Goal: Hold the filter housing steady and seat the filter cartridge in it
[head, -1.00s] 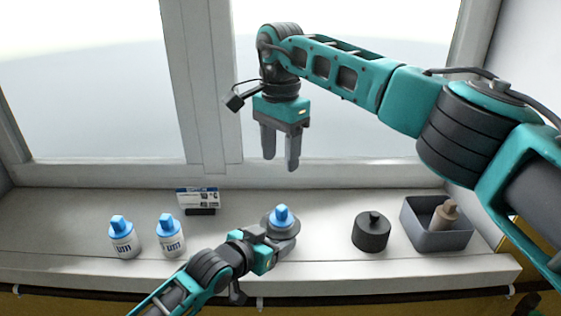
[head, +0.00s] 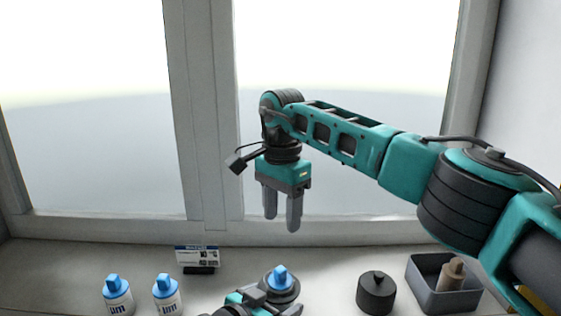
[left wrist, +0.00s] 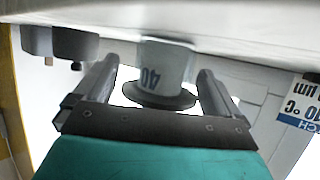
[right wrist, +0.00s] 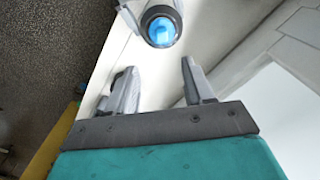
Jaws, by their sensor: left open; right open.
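The filter housing (head: 294,293) stands on the sill, with a dark round rim. In the left wrist view its white body (left wrist: 166,62) is marked 40. A blue-topped piece, which I take for the filter cartridge (head: 279,279), sits inside the rim; the right wrist view shows its blue top (right wrist: 161,32) from above. I cannot tell how deep it sits. My left gripper (left wrist: 158,70) is open, with its fingers on either side of the housing; contact is not clear. My right gripper (head: 282,224) is open and empty, in the air above the housing.
Two white bottles with blue caps (head: 117,297) (head: 167,295) stand at the left, near a label card (head: 197,257). At the right are a dark knobbed cylinder (head: 376,295) and a grey bin (head: 425,290) holding a brown bottle (head: 451,273). The window (head: 340,80) is behind.

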